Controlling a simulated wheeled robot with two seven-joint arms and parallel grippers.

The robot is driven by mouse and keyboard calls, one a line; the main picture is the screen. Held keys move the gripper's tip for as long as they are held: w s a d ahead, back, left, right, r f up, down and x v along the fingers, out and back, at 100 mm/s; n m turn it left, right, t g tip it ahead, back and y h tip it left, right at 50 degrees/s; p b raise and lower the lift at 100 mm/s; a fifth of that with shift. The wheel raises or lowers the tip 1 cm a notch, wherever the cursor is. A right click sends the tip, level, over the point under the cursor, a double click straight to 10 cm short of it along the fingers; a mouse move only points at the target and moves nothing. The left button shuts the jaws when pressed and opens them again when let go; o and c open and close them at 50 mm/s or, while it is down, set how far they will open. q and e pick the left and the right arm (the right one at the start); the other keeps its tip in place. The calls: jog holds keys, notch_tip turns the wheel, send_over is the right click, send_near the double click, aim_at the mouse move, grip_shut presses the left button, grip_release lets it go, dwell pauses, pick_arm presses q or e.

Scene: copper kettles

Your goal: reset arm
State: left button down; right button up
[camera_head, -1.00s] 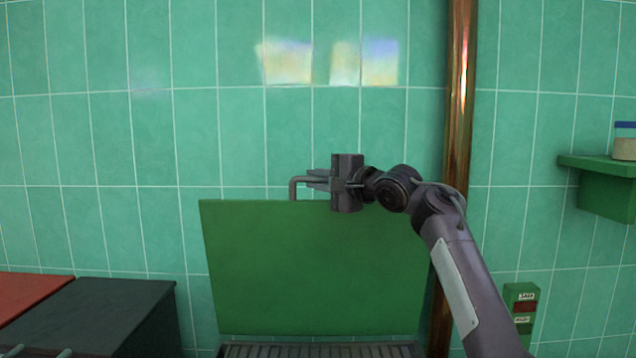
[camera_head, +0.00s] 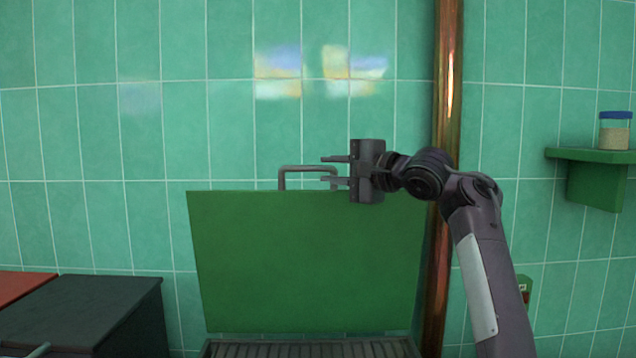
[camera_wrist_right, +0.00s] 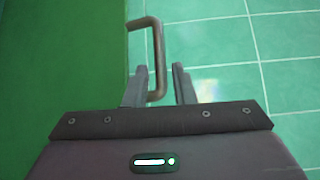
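A green lid (camera_head: 305,262) stands raised against the tiled wall, with a grey bar handle (camera_head: 300,168) on its top edge. The handle also shows in the right wrist view (camera_wrist_right: 157,45). My right gripper (camera_head: 325,169) is at the right end of the handle, its fingers apart. In the right wrist view the fingers (camera_wrist_right: 158,78) are spread, with the handle's end in the gap and no clear grip on it. Of my left gripper (camera_head: 40,350), only what looks like a fingertip shows at the lower left edge of the head view.
A dark slatted surface (camera_head: 310,350) lies below the lid. A black box (camera_head: 80,315) and a red surface (camera_head: 22,287) are at the lower left. A copper pipe (camera_head: 445,100) runs behind my right arm. A green shelf (camera_head: 595,155) holds a jar (camera_head: 614,132).

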pick_arm(q)
jog(key=shift+f, duration=0.3)
pick_arm(e)
jog(key=shift+s+d+r, duration=0.1)
jog(key=shift+s+d, duration=0.2)
jog(key=shift+s, duration=0.05)
